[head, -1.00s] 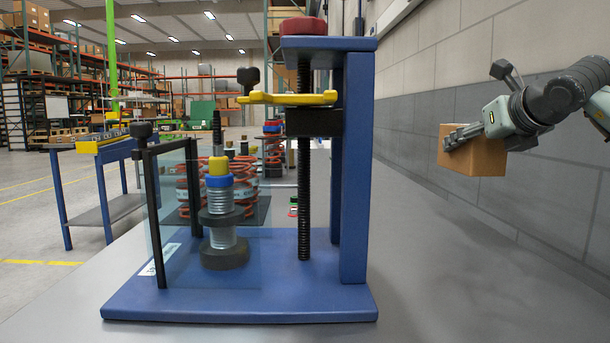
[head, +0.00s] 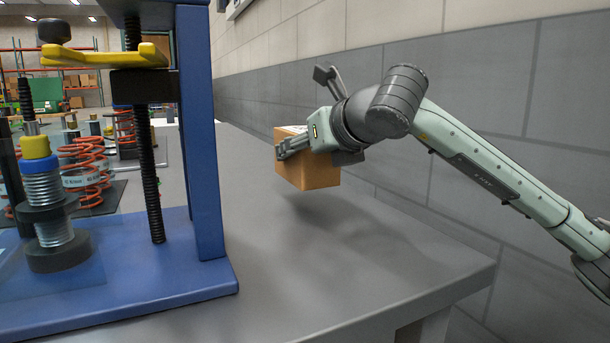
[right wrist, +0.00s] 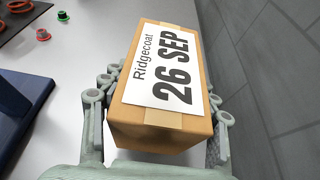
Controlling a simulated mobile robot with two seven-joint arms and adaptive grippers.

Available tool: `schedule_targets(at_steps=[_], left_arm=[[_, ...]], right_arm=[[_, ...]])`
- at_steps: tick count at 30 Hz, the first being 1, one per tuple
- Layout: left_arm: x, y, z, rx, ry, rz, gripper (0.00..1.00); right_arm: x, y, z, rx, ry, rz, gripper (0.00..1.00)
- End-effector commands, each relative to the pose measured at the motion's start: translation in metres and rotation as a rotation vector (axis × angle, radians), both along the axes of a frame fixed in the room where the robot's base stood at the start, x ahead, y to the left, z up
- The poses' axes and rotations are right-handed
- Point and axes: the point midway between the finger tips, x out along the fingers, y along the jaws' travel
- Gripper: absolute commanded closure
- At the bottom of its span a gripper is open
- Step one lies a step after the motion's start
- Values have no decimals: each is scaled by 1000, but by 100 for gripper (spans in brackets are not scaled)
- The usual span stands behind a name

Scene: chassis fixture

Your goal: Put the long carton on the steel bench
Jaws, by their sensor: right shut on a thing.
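The long carton (head: 308,176) is a brown box with a white label on top, held in the air above the steel bench (head: 410,262). A soft shadow lies on the bench below it, with a gap between. My right gripper (head: 284,148) is shut on the carton, one finger on its near side. In the right wrist view the carton (right wrist: 158,130) sits between both fingers, and its label reads "Ridgecoat 26 SEP". The far finger is hidden in the head view. My left gripper is not in view.
A blue press fixture (head: 203,135) with a black screw and yellow clamp (head: 105,58) stands on the bench at left. Red coil springs (head: 85,165) stand behind it. A grey wall (head: 480,90) runs along the right. The bench's front right area is bare.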

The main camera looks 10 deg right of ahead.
Motion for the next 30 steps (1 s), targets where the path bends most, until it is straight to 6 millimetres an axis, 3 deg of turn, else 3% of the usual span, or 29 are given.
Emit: schedule_targets(at_steps=[5,13,26,27,30], left_arm=[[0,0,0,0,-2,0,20],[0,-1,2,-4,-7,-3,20],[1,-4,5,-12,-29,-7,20],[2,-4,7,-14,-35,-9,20],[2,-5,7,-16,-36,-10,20]], right_arm=[[-4,1,-7,0,-3,-1,90],[-3,1,-40,0,-3,-1,90],[-3,2,-41,1,-5,0,90],[-3,2,-43,0,0,0,38],[-3,2,-43,0,0,0,26]])
